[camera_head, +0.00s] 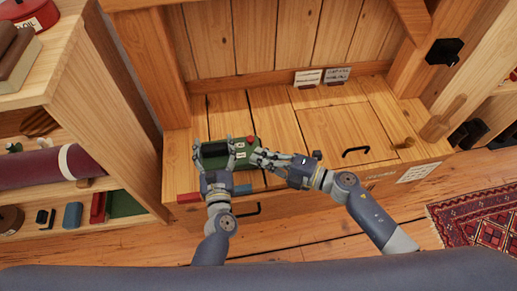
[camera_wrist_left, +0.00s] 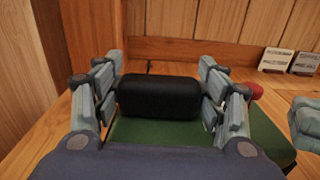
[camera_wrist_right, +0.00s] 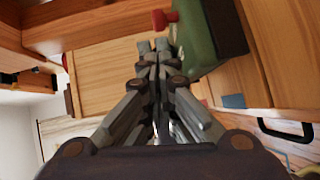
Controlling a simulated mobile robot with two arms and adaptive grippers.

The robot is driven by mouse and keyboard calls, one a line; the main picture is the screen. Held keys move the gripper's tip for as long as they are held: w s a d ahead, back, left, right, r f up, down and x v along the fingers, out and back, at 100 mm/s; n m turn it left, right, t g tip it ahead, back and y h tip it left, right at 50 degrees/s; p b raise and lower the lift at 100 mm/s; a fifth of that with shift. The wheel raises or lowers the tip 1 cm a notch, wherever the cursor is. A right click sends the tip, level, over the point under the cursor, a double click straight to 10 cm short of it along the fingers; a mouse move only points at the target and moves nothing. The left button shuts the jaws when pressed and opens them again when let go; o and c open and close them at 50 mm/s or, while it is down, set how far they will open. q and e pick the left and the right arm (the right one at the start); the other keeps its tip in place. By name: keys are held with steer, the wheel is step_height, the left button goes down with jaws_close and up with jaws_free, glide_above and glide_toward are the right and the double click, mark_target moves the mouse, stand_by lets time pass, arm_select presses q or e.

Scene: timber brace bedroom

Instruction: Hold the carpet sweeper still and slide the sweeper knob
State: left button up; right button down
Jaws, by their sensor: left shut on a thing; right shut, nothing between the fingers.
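The carpet sweeper has a green body (camera_head: 228,163) with a black rounded block (camera_wrist_left: 158,97) on top, and it lies on the wooden bench. The red sweeper knob (camera_head: 250,140) is at its right end and also shows in the left wrist view (camera_wrist_left: 256,91) and the right wrist view (camera_wrist_right: 163,18). My left gripper (camera_head: 213,149) is shut on the sweeper, its fingers on both sides of the black block. My right gripper (camera_head: 257,156) is shut and empty, right of the sweeper and just short of the knob. Its fingertips (camera_wrist_right: 153,47) seem apart from the knob.
A black handle (camera_head: 356,150) is on the bench top to the right. Small cards (camera_head: 308,77) stand at the back panel. A red block (camera_head: 188,197) is at the bench's front left. A shelf unit (camera_head: 110,130) stands left; a patterned rug (camera_head: 485,225) lies right.

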arm_select(q)
steer(key=shift+r, duration=0.15)
arm_select(e)
steer(key=v, duration=1)
steer(key=shift+s, duration=0.3)
arm_select(q)
steer(key=o, duration=1.5)
steer(key=shift+o, duration=0.2)
